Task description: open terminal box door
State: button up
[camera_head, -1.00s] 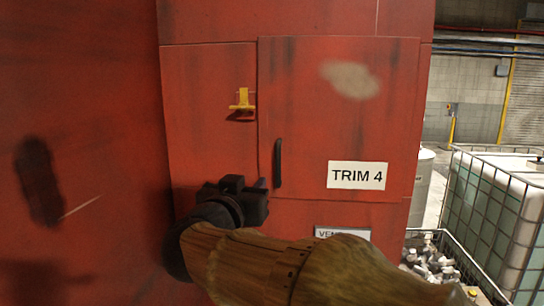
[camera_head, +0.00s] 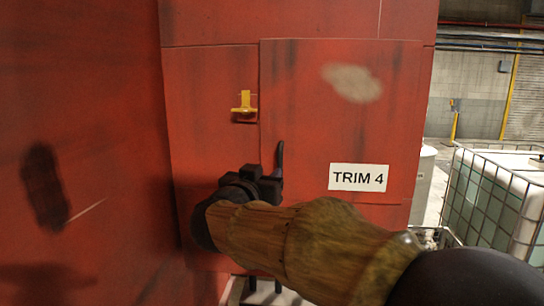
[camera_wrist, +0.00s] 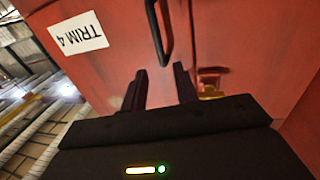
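The red terminal box door (camera_head: 330,110) is a flat panel marked "TRIM 4" (camera_head: 358,177) and looks closed. Its dark bar handle (camera_head: 280,154) stands upright near the door's left edge. My gripper (camera_head: 272,180) is at the handle's lower part and hides it in the head view. In the wrist view, my gripper (camera_wrist: 160,78) has its two fingers apart, with the handle (camera_wrist: 157,28) just ahead, in line with the gap. I cannot tell whether the fingers touch it. A yellow latch (camera_head: 244,103) sits left of the door; it is partly visible in the wrist view (camera_wrist: 210,91).
A large red wall (camera_head: 85,120) stands close on the left. On the right are a caged white tank (camera_head: 500,205) and a white drum (camera_head: 423,175). My arm covers the lower middle of the head view.

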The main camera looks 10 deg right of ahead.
aim_at(279, 161)
jog(key=p+x, duration=0.3)
jog(key=x, duration=0.7)
jog(key=shift+w+d, duration=0.15)
jog(key=shift+w, duration=0.1)
grip_shut()
